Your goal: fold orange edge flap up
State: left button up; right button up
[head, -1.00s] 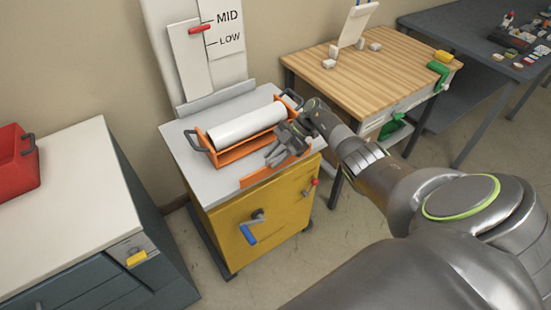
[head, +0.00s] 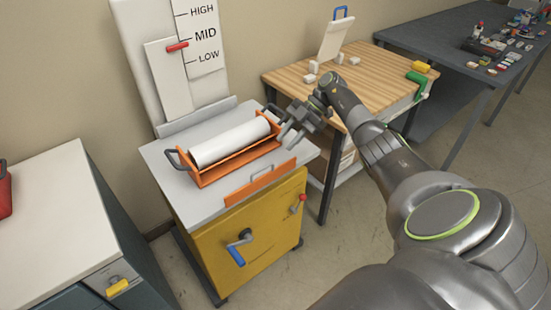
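The orange edge flap (head: 262,185) runs along the front edge of the grey top (head: 192,203) of a yellow cabinet (head: 245,236). It shows above that edge with its face towards me. I cannot tell whether it stands upright or leans back. My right gripper (head: 291,133) is above the right part of the top, behind and above the flap's right end, and apart from it. Its fingers look spread and hold nothing I can see. My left gripper is not in view.
An orange tray (head: 203,181) with handles holds a white roll (head: 230,141) just behind the flap. A blue-handled crank (head: 237,255) and a red-knobbed lever (head: 302,198) are on the cabinet's front. A wooden table (head: 375,82) is at the right. A white-topped cabinet (head: 50,220) is at the left.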

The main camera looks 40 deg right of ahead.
jog(key=v, duration=0.3)
jog(key=shift+r+b, duration=0.15)
jog(key=shift+b, duration=0.15)
dwell(0.3)
